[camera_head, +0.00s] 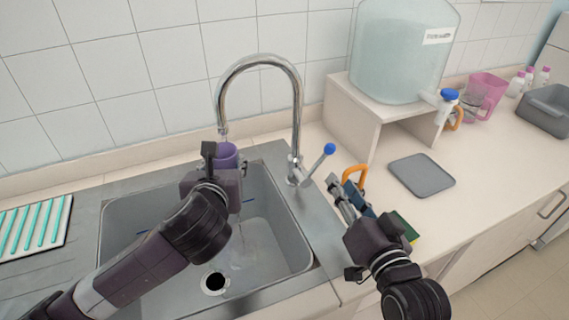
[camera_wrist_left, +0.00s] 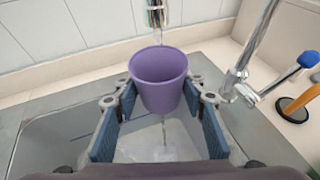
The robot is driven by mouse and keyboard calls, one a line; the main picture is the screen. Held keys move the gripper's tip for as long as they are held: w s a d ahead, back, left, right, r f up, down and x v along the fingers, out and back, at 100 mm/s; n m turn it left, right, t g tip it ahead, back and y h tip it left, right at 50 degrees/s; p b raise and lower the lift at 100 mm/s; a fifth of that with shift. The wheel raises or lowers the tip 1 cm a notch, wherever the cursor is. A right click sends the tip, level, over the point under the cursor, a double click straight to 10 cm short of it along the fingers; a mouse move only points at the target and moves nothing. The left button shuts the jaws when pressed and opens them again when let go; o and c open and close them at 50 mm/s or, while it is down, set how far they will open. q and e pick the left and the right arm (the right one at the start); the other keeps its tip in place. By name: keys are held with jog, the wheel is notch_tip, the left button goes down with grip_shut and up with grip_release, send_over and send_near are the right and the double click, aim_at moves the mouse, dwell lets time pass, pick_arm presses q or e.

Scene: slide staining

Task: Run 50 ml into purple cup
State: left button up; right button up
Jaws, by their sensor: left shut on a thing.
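The purple cup (camera_head: 227,156) is upright under the spout of the chrome tap (camera_head: 297,110), over the sink. My left gripper (camera_head: 222,172) is shut around the cup, one finger on each side, as the left wrist view shows with the cup (camera_wrist_left: 158,82) between the blue pads. The spout end (camera_wrist_left: 156,14) is above the cup's rim. A thin streak shows below the cup; I cannot tell whether it is running water. The cup's fill level is hidden. The blue-knobbed tap lever (camera_head: 329,149) is at the tap's right. My right gripper (camera_head: 350,192) is beside an orange-handled item (camera_head: 356,172).
The grey sink (camera_head: 290,235) has a drain (camera_head: 214,283). A large water container (camera_head: 400,50) stands on a white stand (camera_head: 350,115). A grey mat (camera_head: 422,174), pink jug (camera_head: 484,92) and grey tub (camera_head: 550,103) are at the right. A striped rack (camera_head: 30,229) is at the left.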

aim_at(226, 155)
pick_arm(q)
jog(key=w, duration=0.3)
jog(key=shift+w, duration=0.4)
jog(key=shift+s, duration=0.1)
jog(key=s, duration=0.6)
jog(key=shift+s, duration=0.4)
